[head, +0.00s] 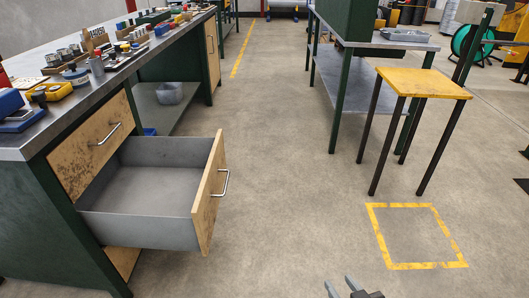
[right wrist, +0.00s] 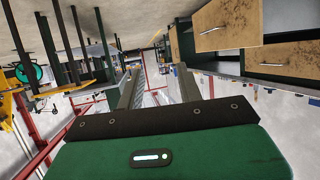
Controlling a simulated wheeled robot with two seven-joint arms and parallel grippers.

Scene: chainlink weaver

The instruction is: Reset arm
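My right gripper (head: 340,284) shows at the bottom edge of the head view, to the right of centre. Only its grey fingertips and a dark part beside them are in the picture, above the bare floor. In the right wrist view the two fingers of the right gripper (right wrist: 160,88) stand apart with nothing between them. The wrist picture is upside down to the room. My left arm and left gripper are not in either view.
A workbench (head: 170,55) with small parts on top stands at left. Its drawer (head: 145,232) is pulled out and looks empty. A yellow-topped stool (head: 423,83) and a green-legged table (head: 360,90) stand right. A yellow floor square (head: 412,266) and the middle floor are clear.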

